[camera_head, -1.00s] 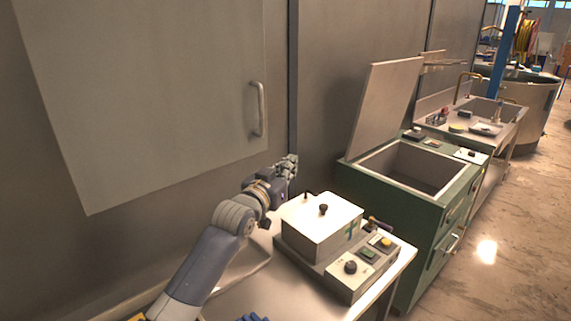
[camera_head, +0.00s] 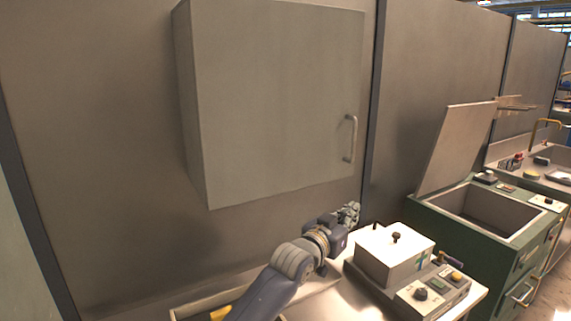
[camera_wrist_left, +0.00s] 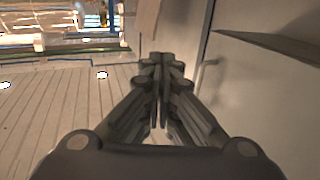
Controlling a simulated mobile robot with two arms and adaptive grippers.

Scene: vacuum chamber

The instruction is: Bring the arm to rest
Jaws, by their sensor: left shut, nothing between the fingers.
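My left arm comes in from the bottom of the head view. Its gripper (camera_head: 350,214) is over the back of the table, beside the white-lidded vacuum chamber (camera_head: 395,250). The left wrist view shows the same gripper (camera_wrist_left: 161,62) with its fingers together and nothing between them. The gripper is apart from the wall cabinet (camera_head: 280,100), which hangs above it with its door shut. My right gripper is in neither view.
The table (camera_head: 345,300) carries the chamber and its control box (camera_head: 432,297) with knob and buttons. A green chest (camera_head: 490,215) with its lid raised stands to the right. A sink unit (camera_head: 545,165) is farther right. A wall is behind.

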